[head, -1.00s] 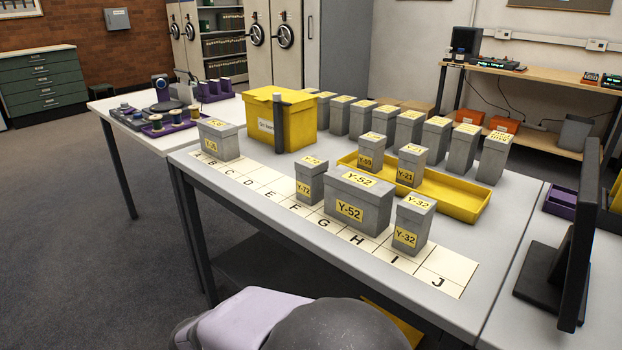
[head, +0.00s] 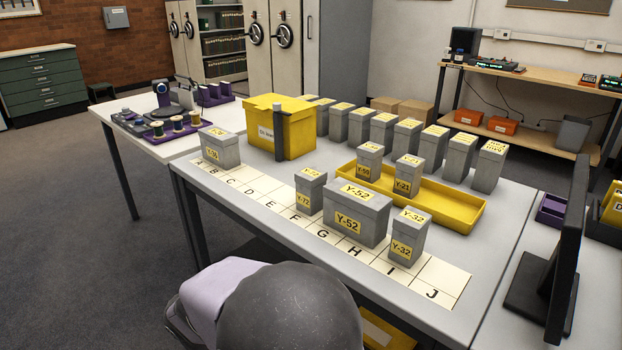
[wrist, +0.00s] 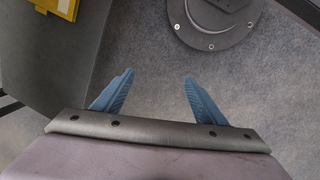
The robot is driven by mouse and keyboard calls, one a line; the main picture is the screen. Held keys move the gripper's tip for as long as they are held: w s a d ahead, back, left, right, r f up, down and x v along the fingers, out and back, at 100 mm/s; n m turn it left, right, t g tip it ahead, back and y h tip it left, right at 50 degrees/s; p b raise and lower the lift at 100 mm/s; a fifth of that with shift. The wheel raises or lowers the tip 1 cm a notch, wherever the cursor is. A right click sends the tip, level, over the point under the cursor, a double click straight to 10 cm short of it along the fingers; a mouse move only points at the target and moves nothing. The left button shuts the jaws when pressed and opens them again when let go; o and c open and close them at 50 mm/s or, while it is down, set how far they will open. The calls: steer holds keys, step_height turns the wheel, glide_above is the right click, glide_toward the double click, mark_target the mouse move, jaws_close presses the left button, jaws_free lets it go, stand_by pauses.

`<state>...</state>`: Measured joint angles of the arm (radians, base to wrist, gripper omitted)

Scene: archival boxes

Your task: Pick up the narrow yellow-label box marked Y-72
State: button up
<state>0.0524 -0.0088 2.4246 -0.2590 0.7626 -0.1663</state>
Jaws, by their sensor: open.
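The narrow grey box Y-72 (head: 310,191) stands upright on the lettered strip (head: 442,281), with yellow labels on its front and lid. The wide grey box Y-52 (head: 356,213) stands close at its right and partly overlaps it in the head view. Box Y-32 (head: 408,236) stands right of Y-52. In the wrist view my gripper (wrist: 158,80) has its two blue fingers apart with nothing between them, over grey floor. The head view shows my arm at the bottom, short of the table, but not the fingertips.
Box Y-35 or similar (head: 220,149) stands at the strip's left end. A yellow tray (head: 455,215) holds boxes Y-60 (head: 369,162) and Y-21 (head: 408,176). Behind are a yellow bin (head: 281,127) and a row of grey boxes. A black monitor (head: 560,250) stands at right.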

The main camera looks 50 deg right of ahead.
mark_target(303, 189)
steer(key=w+d+r+n+h+p, duration=0.3)
steer(key=w+d+r+n+p, duration=0.1)
steer(key=d+r, duration=0.4)
steer(key=w+d+r+n+h+p, duration=0.3)
steer(key=w+d+r+n+p, duration=0.2)
steer(key=d+r+p, duration=0.2)
steer(key=w+d+r+n+h+p, duration=0.4)
steer(key=d+r, duration=0.6)
steer(key=d, duration=0.4)
steer(key=shift+w+r+n+p, duration=0.2)
steer(key=shift+w+n+p, duration=0.45)
steer(key=shift+p, duration=0.45)
steer(key=shift+d, duration=0.2)
steer(key=shift+p+x, duration=0.35)
steer(key=shift+x, duration=3)
steer(key=shift+d+r+p+x, duration=0.1)
steer(key=shift+r+p+x, duration=0.1)
steer(key=shift+x, duration=0.4)
steer(key=shift+d+r+p+x, duration=0.1)
steer(key=shift+p+x, duration=0.05)
steer(key=shift+x, duration=0.45)
steer(key=shift+r+p+x, duration=0.1)
steer(key=shift+p+x, duration=0.1)
steer(key=shift+x, duration=1.2)
steer(key=shift+w, duration=0.15)
steer(key=c, duration=1.3)
